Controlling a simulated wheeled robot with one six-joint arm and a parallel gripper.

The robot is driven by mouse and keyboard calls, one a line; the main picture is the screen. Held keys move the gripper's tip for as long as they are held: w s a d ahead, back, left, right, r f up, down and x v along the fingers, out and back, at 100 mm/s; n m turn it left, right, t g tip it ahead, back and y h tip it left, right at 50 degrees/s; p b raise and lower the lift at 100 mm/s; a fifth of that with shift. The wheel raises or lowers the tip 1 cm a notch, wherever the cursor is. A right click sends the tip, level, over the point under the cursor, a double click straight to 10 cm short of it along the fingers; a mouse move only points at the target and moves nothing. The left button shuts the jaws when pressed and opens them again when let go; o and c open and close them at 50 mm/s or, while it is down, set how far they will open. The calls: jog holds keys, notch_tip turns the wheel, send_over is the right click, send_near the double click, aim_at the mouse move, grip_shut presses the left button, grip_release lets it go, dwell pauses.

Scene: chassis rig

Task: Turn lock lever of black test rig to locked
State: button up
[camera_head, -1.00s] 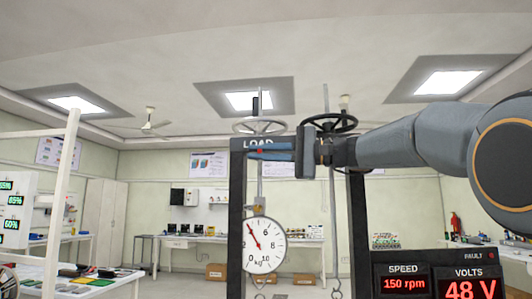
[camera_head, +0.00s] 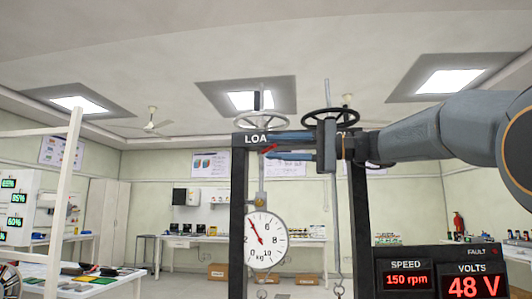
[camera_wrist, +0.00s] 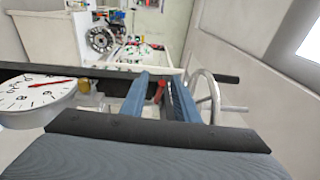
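The black test rig (camera_head: 237,205) stands ahead, with a "LOAD" label on its top beam. A small red lever (camera_head: 268,149) shows at this beam, slanting up to the right. My gripper (camera_head: 270,147) reaches in from the right, its two blue fingers apart, one above the other. The lever appears near the fingertips. In the wrist view the red lever (camera_wrist: 160,90) lies between the open fingers (camera_wrist: 161,76), with a gap visible; no firm hold shows. The lever's pivot and any lock markings cannot be made out.
Two handwheels, one black (camera_head: 330,114) and one pale (camera_head: 262,137), sit at the beam, close to my gripper. A round dial gauge (camera_head: 265,240) hangs inside the frame. A display panel (camera_head: 437,270) stands lower right. Work tables are behind and at left.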

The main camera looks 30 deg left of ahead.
jog(key=v, duration=0.3)
jog(key=shift+b, duration=0.3)
dwell(0.3)
